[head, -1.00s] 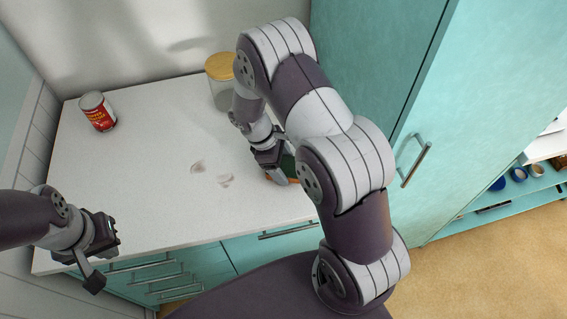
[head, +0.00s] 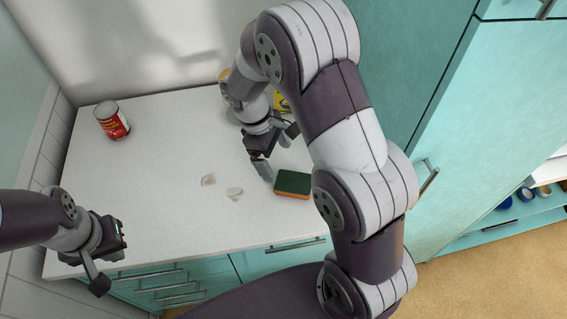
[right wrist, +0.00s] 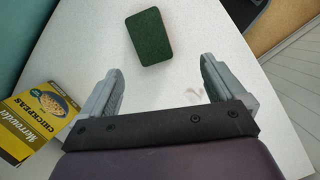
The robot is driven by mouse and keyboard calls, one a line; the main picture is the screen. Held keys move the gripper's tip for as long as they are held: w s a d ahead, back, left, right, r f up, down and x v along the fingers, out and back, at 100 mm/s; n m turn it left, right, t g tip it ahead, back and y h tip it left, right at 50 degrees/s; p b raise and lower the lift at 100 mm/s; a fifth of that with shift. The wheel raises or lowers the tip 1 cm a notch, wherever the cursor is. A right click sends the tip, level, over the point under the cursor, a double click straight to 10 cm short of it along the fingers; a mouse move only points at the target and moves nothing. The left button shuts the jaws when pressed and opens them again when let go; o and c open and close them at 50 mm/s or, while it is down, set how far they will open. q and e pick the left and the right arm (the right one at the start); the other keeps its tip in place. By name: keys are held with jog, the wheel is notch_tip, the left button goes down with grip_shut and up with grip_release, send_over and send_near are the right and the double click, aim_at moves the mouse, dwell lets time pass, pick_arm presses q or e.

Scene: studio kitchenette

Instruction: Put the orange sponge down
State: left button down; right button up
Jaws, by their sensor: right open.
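The sponge (head: 293,184) lies flat on the white counter, green scouring side up, with an orange edge showing at its front. In the right wrist view the sponge (right wrist: 149,38) lies beyond the open fingertips, clear of both. My right gripper (head: 268,163) is open and empty, above the counter just left of and behind the sponge; it also shows in the right wrist view (right wrist: 160,78). My left gripper (head: 108,262) is over the front left edge of the counter, far from the sponge; its jaw opening is not clear.
A red can (head: 112,120) stands at the back left. A yellow chickpeas box (right wrist: 40,112) stands near my right gripper, mostly hidden in the head view. Smudges (head: 235,193) mark the counter middle. The white counter (head: 170,190) is mostly free on its left half.

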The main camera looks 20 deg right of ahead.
pick_arm(q)
jog(key=shift+s+f, duration=0.15)
jog(key=shift+s, duration=0.2)
pick_arm(e)
jog(key=s+r+m+t+y, duration=0.2)
jog(key=s+r+m+t, duration=0.1)
jog(key=s+m, duration=0.5)
jog(key=shift+s+a+r+m+t+y, duration=0.3)
jog(key=shift+s+a+r, duration=0.1)
jog(key=shift+s, duration=0.85)
pick_arm(q)
jog(key=shift+w, duration=0.15)
pick_arm(e)
jog(key=shift+w, duration=0.15)
jog(key=shift+o, duration=0.2)
